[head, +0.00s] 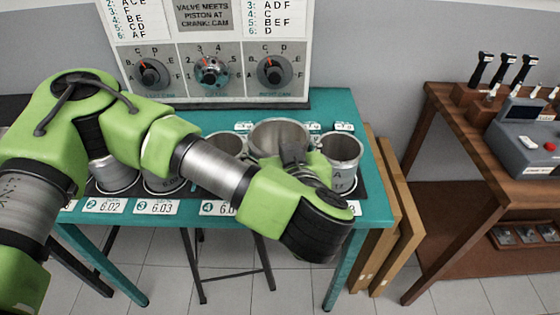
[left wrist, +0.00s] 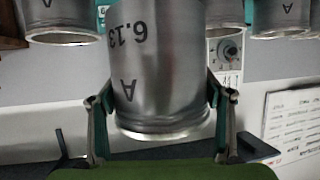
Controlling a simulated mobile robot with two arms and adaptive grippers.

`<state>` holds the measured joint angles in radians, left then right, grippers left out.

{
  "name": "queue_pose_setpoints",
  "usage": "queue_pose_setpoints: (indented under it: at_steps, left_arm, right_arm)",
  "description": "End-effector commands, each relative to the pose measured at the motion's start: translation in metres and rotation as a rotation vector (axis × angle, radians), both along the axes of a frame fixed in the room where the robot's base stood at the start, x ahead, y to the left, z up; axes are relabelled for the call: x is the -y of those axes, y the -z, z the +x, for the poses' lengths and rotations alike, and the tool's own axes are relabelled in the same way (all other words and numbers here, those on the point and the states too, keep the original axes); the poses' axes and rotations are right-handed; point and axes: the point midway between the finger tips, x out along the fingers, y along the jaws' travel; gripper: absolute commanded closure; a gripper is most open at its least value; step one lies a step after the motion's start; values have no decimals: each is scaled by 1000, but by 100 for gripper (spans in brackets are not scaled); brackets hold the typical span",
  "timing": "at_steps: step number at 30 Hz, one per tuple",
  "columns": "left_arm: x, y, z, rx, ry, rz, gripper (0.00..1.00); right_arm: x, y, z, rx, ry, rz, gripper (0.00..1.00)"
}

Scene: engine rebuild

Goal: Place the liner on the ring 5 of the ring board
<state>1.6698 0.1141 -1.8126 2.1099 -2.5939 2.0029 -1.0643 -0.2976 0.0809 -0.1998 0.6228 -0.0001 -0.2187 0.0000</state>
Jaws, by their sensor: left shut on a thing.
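A silver metal liner (head: 278,133) is held over the right half of the table in the head view. In the left wrist view the liner (left wrist: 160,65) fills the middle and bears the marks 6.13 and A. My left gripper (head: 293,155) is shut on it, with one finger on each side in the left wrist view (left wrist: 162,108). The dark ring board (head: 128,188) lies along the table with numbered cards in front. My wrist hides ring 5 and its card, so I cannot tell whether the liner touches the board. My right gripper is not in view.
Other liners stand on the board, including one on the left (head: 112,172) and one close at right (head: 343,152). A panel with dials (head: 210,72) rises behind the teal table (head: 376,195). A wooden bench (head: 440,110) stands further right.

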Motion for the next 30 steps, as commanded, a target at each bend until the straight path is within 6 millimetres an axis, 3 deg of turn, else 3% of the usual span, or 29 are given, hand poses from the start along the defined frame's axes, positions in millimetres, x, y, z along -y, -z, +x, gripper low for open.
queue_pose_setpoints:
  at_steps: [5, 12, 22, 27, 30]
  left_arm:
    - [-1, 19, 45, 1, -10, 3, 62]
    - [2, 62, 80, 2, -6, 3, 62]
    - [4, 84, 98, 2, -5, 2, 62]
    - [4, 110, 97, 0, -2, 3, 62]
    - [4, 111, 98, 4, -2, 3, 62]
  right_arm:
    - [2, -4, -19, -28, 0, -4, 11]
    - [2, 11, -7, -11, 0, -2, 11]
    - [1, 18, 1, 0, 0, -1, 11]
    - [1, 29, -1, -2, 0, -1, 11]
    - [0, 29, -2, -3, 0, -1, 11]
